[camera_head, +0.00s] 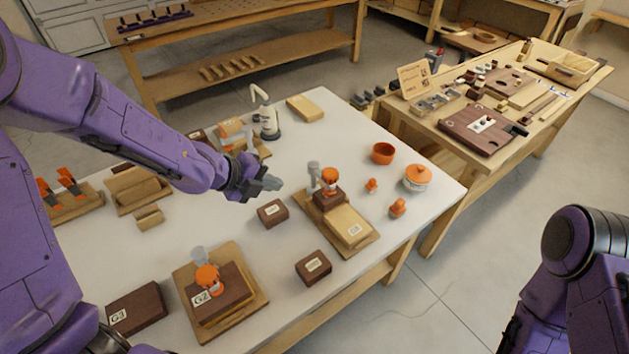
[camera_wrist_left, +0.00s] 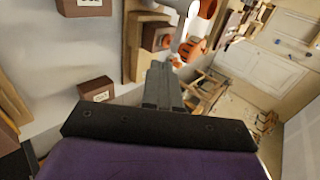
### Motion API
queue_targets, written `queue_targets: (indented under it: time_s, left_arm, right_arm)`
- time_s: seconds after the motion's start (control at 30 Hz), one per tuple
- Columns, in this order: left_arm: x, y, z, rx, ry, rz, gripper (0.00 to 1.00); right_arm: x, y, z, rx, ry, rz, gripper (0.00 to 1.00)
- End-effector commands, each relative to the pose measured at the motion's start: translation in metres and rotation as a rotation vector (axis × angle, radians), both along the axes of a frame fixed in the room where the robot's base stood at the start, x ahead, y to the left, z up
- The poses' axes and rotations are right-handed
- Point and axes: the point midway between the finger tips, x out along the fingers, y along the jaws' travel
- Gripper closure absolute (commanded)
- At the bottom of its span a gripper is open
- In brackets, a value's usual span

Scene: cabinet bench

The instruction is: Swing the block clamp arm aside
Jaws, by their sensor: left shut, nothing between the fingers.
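A block clamp (camera_head: 329,181) with an orange part and an upright grey handle (camera_head: 313,174) stands on a wooden board (camera_head: 362,243), over a dark block beside a pale labelled block (camera_head: 350,225). A similar clamp (camera_head: 207,278) sits on a labelled dark block at the front left. My left gripper (camera_head: 268,184) is shut and empty, left of the first clamp and apart from it in the head view. In the left wrist view its closed fingers (camera_wrist_left: 164,86) point toward a pale handle (camera_wrist_left: 188,28) and orange part (camera_wrist_left: 190,49). My right gripper is out of view.
Loose dark blocks lie on the white table at the middle (camera_head: 272,213), front (camera_head: 313,267) and front left (camera_head: 136,309). An orange bowl (camera_head: 383,153), a lidded pot (camera_head: 417,178) and small orange pieces (camera_head: 397,207) stand to the right. A second bench (camera_head: 450,165) is beyond.

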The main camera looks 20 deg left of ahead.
Motion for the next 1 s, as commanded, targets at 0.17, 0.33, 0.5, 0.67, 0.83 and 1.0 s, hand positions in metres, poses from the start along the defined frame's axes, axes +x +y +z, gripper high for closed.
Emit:
queue_targets:
  time_s: [0.17,0.33,0.5,0.67,0.83,1.0]
  left_arm:
    - [0.001,-0.001,0.000,0.000,0.000,-0.001,1.00]
    - [0.010,-0.008,-0.013,0.001,0.003,-0.003,1.00]
    - [0.030,-0.024,-0.038,0.001,0.004,-0.002,1.00]
    - [0.051,-0.040,-0.060,0.001,0.003,-0.001,1.00]
    - [0.073,-0.057,-0.065,0.000,0.001,-0.001,1.00]
    - [0.087,-0.068,-0.066,0.001,0.002,-0.003,1.00]
  right_arm:
    - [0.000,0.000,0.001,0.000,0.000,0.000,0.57]
    - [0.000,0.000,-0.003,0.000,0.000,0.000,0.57]
    - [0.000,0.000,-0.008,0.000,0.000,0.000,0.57]
    - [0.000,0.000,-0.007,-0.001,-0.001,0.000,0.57]
    - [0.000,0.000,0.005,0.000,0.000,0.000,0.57]
    - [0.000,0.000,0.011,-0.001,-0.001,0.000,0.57]
